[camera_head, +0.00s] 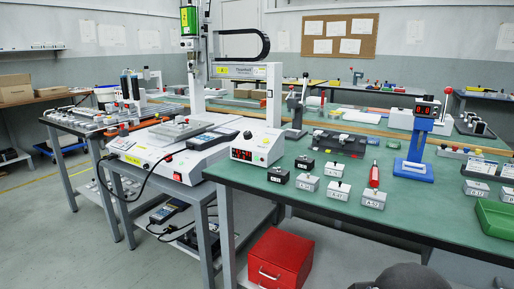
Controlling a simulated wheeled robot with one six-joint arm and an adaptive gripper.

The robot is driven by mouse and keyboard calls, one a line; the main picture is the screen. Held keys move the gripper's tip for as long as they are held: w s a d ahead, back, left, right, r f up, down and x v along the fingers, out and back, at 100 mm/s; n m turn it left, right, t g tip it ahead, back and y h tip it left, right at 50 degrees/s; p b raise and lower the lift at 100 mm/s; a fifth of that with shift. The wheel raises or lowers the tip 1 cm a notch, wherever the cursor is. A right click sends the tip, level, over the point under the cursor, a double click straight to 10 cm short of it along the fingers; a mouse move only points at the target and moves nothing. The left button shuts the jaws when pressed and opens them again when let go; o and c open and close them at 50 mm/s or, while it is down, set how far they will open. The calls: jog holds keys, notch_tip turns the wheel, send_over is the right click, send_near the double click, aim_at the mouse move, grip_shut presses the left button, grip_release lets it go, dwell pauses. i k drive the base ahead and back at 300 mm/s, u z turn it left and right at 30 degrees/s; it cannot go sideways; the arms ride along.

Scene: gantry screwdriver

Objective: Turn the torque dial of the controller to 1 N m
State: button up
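The controller (263,151) is a white box at the left end of the green-topped bench, beside the gantry machine. A lit red display (241,154) is on its front face. A small dark round knob (248,134) sits on its top and looks like the dial; its setting is too small to read. The display digits are also too small to read surely. The gantry screwdriver (197,70) stands behind and to the left on a white base. My gripper is not in view.
Several small labelled blocks (338,190) and a red screwdriver-like tool (374,175) stand right of the controller. A blue stand (413,160) with a display is farther right. A red box (281,260) is on the floor. The bench top (260,182) is bare in front of the blocks.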

aim_at(247, 135)
jog(key=u, duration=0.85)
jog(key=i, duration=0.95)
